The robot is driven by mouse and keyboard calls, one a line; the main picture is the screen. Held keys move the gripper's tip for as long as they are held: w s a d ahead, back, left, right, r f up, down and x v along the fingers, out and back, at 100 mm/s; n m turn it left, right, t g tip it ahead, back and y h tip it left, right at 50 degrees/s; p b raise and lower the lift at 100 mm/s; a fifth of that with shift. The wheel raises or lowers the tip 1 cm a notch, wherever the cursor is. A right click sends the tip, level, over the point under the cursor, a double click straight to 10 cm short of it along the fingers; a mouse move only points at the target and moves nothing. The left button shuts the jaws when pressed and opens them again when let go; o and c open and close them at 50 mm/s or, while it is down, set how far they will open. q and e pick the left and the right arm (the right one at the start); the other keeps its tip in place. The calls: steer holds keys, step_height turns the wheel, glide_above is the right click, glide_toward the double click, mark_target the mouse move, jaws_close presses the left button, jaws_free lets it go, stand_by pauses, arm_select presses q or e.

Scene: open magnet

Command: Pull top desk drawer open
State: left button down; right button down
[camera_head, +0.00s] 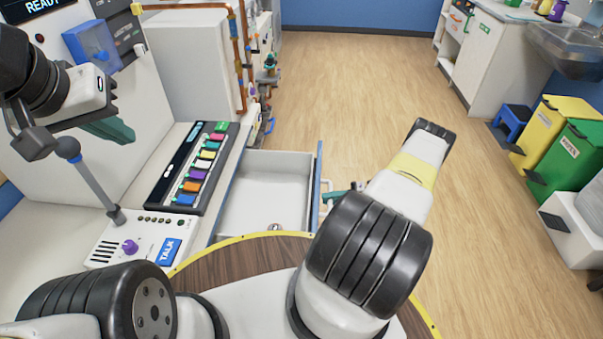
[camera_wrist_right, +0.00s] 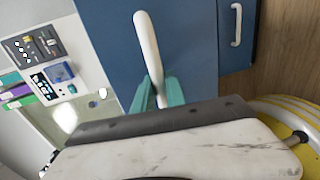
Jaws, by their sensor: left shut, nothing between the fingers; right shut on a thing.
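The top desk drawer (camera_head: 262,185) stands pulled out, with its white interior showing in the head view. Its blue front (camera_head: 318,180) faces right, and shows large in the wrist view (camera_wrist_right: 110,40). My right gripper (camera_head: 335,195) is at the outer side of this front. In the wrist view its teal fingers (camera_wrist_right: 158,92) are shut on the white drawer handle (camera_wrist_right: 147,45). My left gripper (camera_head: 110,130) is shut and empty, raised over the left part of the desk, away from the drawer.
A panel of coloured keys (camera_head: 195,165) and a control box with a TALK button (camera_head: 168,251) lie left of the drawer. A second white handle (camera_wrist_right: 236,25) is on a blue front beside it. Yellow (camera_head: 545,130) and green (camera_head: 570,160) bins stand far right. The floor between is clear.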

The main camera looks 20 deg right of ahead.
steer(key=shift+f+v, duration=0.2)
steer(key=shift+v, duration=0.95)
steer(key=shift+s, duration=0.1)
steer(key=c, duration=1.4)
jaws_free()
steer(key=shift+o, duration=0.2)
steer(key=v, duration=0.7)
steer(key=shift+d, duration=0.4)
steer(key=shift+r, duration=0.1)
